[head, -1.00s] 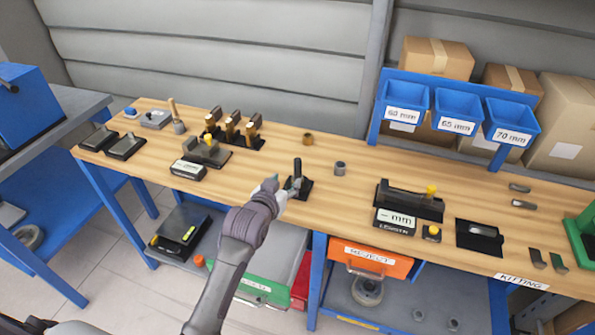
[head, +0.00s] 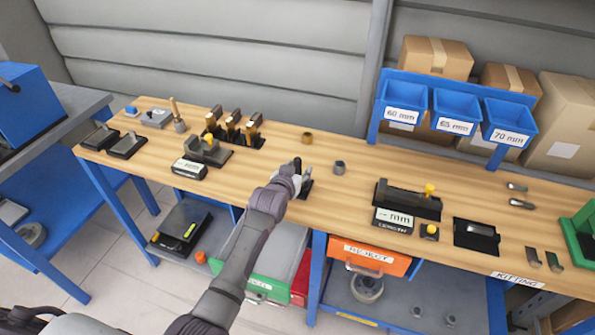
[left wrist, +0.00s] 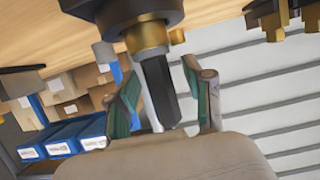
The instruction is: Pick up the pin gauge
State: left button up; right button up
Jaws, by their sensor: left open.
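The pin gauge (head: 298,164) stands upright in a small black base on the wooden workbench; my gripper hides most of it in the head view. In the left wrist view the pin gauge (left wrist: 158,88) shows as a dark handle with a brass collar by a black block. My left gripper (head: 303,177) is at the pin gauge. In the left wrist view its open fingers (left wrist: 165,92) stand on either side of the dark handle, with gaps visible. My right gripper is not in view.
A brass ring (head: 307,138) and a grey ring (head: 339,168) stand behind and right of the gauge. A black length gauge (head: 408,201) lies to the right. A display box (head: 189,169) and a black fixture (head: 210,152) stand left. Bare wood lies between them.

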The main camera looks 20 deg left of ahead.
pick_arm(q)
grip_shut()
jog(key=shift+r, duration=0.2)
